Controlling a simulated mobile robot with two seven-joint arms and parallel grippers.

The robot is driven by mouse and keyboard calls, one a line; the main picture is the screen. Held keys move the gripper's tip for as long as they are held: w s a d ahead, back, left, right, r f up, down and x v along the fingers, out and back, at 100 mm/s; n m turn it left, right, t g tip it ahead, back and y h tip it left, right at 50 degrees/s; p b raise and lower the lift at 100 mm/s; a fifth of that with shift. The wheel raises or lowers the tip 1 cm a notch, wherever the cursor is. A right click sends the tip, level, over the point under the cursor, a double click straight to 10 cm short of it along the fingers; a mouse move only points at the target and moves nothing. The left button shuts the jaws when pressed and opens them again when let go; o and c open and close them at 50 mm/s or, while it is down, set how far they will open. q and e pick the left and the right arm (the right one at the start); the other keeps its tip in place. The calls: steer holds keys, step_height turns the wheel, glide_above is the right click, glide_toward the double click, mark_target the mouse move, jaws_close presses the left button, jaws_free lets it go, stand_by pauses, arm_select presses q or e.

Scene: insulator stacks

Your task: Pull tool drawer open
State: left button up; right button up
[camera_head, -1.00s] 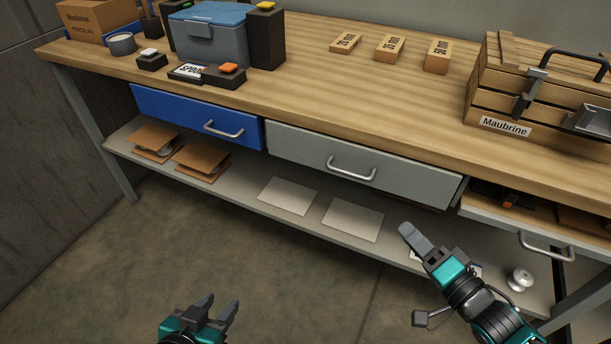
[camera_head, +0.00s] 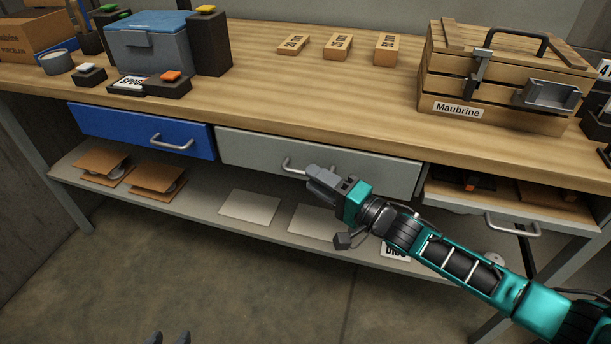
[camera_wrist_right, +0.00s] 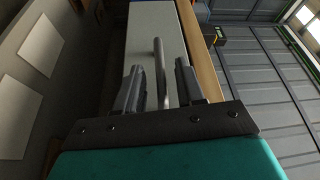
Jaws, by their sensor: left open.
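The grey middle drawer (camera_head: 350,165) under the bench top is shut. Its silver bar handle (camera_head: 289,166) is partly hidden by my right gripper (camera_head: 312,173), which is at the handle's right part. In the right wrist view, the handle (camera_wrist_right: 160,65) stands between the two spread fingers of my right gripper (camera_wrist_right: 160,82), with gaps at both sides. My left gripper (camera_head: 169,338) shows only its fingertips at the bottom edge, apart and empty, over the floor and away from the drawers.
A blue drawer (camera_head: 140,131) at the left is shut. A drawer at the right (camera_head: 510,212) is partly open, with items inside. A wooden Maubrine crate (camera_head: 490,85) stands on the bench top.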

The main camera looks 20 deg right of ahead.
steer(key=shift+x, duration=1.75)
steer(key=shift+c, duration=0.5)
jaws_close()
